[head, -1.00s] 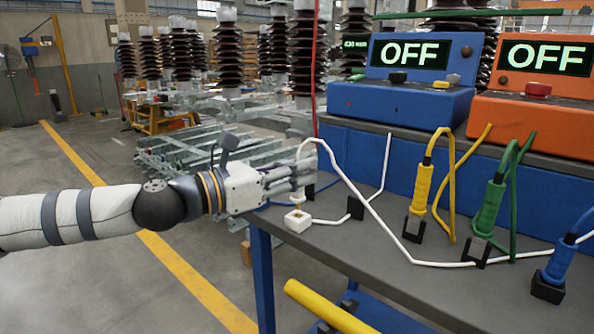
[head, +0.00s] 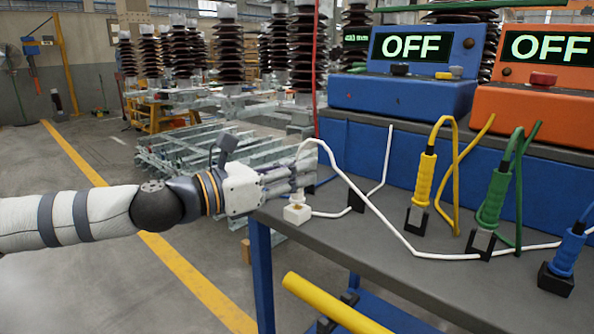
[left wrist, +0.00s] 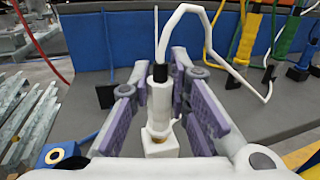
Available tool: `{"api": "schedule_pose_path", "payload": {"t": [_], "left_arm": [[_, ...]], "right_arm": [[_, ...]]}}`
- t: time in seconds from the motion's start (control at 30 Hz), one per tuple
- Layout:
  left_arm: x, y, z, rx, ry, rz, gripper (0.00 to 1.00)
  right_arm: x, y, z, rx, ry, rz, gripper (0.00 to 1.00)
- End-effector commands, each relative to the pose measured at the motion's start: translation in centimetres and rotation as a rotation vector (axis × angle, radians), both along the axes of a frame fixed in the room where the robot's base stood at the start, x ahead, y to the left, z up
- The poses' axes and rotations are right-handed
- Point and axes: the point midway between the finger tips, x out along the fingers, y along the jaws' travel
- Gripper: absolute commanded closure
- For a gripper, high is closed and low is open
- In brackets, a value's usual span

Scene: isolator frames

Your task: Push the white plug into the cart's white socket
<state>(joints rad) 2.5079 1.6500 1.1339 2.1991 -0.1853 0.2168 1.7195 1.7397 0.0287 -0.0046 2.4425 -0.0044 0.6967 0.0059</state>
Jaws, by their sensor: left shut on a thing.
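The white plug (left wrist: 158,98) stands roughly upright between the purple-padded fingers of my left gripper (left wrist: 160,85), which is shut on it. The white socket (head: 297,214) is a small block at the near left corner of the cart top, with a white cable leaving it to the right. In the left wrist view the socket (left wrist: 160,147) lies directly below the plug, with brass showing between them. The plug's lower end meets the socket's top; how deep it sits I cannot tell. In the head view my left gripper (head: 304,180) hides most of the plug. My right gripper is not in view.
The grey cart top (head: 385,265) carries yellow (head: 425,180), green (head: 493,200) and blue (head: 566,255) plugs in black holders. The white cable loops rightward across it. A blue socket (left wrist: 58,156) sits left of the white one. Blue (head: 400,95) and orange (head: 540,115) units read OFF.

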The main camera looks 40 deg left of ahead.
Motion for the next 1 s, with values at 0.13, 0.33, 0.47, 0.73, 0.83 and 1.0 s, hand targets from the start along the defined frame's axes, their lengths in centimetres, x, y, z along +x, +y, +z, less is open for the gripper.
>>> {"api": "schedule_pose_path", "payload": {"t": [0.13, 0.33, 0.47, 0.73, 0.83, 1.0], "left_arm": [[0.0, 0.0, -0.5, -0.001, 0.0, 0.0, 1.0], [0.0, 0.0, -1.0, -0.002, 0.001, 0.0, 1.0], [0.0, 0.0, -1.0, -0.001, 0.0, 0.0, 0.72], [0.0, 0.0, -1.0, -0.001, 0.0, 0.0, 0.6], [-0.2, 0.1, -1.0, -0.002, 0.001, 0.001, 0.6], [-3.4, 1.4, -1.1, -0.005, 0.003, 0.006, 0.6]], "right_arm": [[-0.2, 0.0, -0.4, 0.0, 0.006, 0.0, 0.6], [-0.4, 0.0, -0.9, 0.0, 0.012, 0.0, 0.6], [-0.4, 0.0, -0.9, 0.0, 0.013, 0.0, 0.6], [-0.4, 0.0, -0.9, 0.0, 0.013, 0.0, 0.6], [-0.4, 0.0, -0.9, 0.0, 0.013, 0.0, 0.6], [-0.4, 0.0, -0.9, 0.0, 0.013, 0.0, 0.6]]}}
